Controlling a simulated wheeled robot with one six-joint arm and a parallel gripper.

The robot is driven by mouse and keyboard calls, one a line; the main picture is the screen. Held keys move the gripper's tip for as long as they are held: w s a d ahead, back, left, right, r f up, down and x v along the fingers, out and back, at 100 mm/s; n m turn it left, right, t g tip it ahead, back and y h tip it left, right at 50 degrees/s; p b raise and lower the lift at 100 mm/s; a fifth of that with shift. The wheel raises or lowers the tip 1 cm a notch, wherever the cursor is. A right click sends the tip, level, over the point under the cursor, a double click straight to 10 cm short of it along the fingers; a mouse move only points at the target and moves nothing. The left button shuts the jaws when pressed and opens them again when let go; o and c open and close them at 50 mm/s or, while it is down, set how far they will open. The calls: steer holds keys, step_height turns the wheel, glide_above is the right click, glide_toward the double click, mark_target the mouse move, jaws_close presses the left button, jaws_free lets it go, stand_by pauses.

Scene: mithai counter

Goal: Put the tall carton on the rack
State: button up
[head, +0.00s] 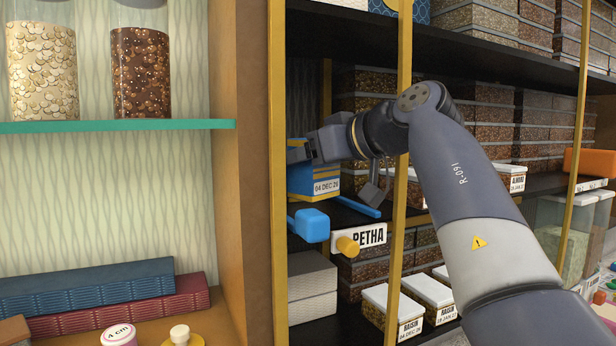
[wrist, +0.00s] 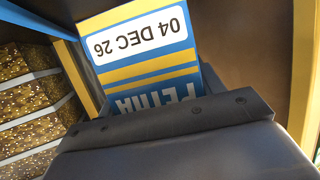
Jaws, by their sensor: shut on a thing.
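The carton is blue with yellow bands and a white label reading 04 DEC 26. In the head view the carton (head: 313,183) is inside the rack (head: 403,70), behind its left front post. It looks upright, and its left part is hidden by the post. My gripper (head: 303,152) is shut on its upper part. In the wrist view the carton (wrist: 150,45) shows upside down with PETHA partly hidden by my gripper (wrist: 185,118). I cannot tell whether its base touches a shelf.
A white PETHA sign (head: 371,236), a blue block (head: 312,225), a yellow knob (head: 347,246) and a blue strip (head: 358,207) are below the carton. Grey boxes (head: 312,280) sit lower. Stacked sweet boxes (head: 365,80) fill the shelves to the right. Gold posts stand close to my arm.

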mark_target(309, 176)
steer(key=shift+f, duration=1.6)
steer(key=shift+f, duration=0.15)
steer(key=o, duration=1.1)
steer(key=shift+o, duration=0.2)
steer(key=shift+s+d+r, duration=0.1)
steer(key=shift+r, duration=0.1)
steer(key=v, duration=1.1)
steer(key=shift+s+d+b, duration=0.25)
steer(key=shift+b, duration=0.15)
steer(key=shift+w+a+r, duration=0.1)
steer(key=shift+r, duration=0.05)
